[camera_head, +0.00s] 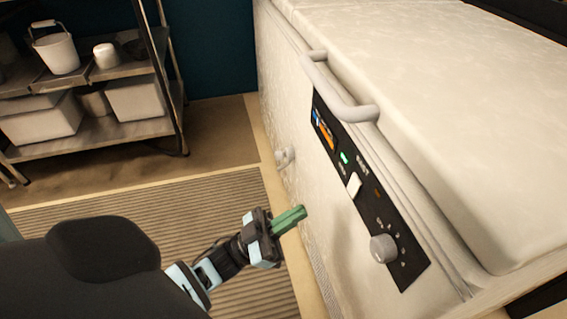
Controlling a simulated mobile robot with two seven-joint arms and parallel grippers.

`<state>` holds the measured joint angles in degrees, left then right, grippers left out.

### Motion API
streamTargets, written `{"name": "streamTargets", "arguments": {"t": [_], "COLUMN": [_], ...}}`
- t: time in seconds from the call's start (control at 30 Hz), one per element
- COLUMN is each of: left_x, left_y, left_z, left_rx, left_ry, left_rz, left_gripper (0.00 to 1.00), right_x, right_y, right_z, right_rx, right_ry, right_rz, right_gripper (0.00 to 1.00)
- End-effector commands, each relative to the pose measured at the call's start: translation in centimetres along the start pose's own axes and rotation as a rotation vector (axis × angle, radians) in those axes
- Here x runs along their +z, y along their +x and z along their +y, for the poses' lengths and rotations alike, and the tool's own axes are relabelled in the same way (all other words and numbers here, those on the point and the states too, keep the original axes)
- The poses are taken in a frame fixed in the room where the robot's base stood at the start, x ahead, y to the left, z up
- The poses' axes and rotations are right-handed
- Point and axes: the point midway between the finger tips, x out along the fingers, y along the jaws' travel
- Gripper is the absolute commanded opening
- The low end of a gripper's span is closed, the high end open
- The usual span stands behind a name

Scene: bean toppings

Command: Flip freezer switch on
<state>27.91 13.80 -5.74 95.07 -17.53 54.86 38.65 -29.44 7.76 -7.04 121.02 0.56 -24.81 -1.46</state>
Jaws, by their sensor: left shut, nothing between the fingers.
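The white chest freezer (470,120) fills the right side of the head view, lid shut. Its black control panel (400,262) runs down the front face. A white rocker switch (353,184) sits mid-panel, just below a lit green lamp (344,158). I cannot tell its exact tilt. A round grey knob (383,248) is lower on the panel. My left gripper (302,211) has green fingers, shut and empty. It is apart from the panel, left of and below the switch in the picture. My right gripper is out of view.
A pale handle (340,90) sticks out above the panel. A small spout (285,157) juts from the freezer's lower front. A metal shelf (120,127) with a bucket (57,52) and tubs stands at the back left. A ribbed mat (130,207) covers open floor.

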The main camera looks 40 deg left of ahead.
Motion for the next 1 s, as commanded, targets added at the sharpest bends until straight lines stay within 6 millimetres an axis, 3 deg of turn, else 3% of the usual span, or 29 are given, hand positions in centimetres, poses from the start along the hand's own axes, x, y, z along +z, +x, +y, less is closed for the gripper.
{"name": "streamTargets", "arguments": {"t": [0.27, 0.4, 0.6, 1.0], "left_x": [-0.1, 1.7, 2.8, 2.9], "left_y": [5.3, 6.5, 7.5, 7.8], "left_z": [0.0, 0.0, 0.0, 0.0], "left_rx": [0.0, -0.001, -0.001, 0.0], "left_ry": [0.001, -0.002, -0.002, 0.0], "left_rz": [0.003, 0.0, -0.001, 0.0], "left_gripper": [0.0, 0.0, 0.0, 0.0], "right_x": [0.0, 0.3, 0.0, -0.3], "right_y": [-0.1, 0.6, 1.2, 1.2], "right_z": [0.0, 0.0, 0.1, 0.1], "right_rx": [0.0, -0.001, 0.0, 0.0], "right_ry": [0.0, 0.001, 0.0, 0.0], "right_rz": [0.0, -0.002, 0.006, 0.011], "right_gripper": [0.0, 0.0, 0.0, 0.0]}}
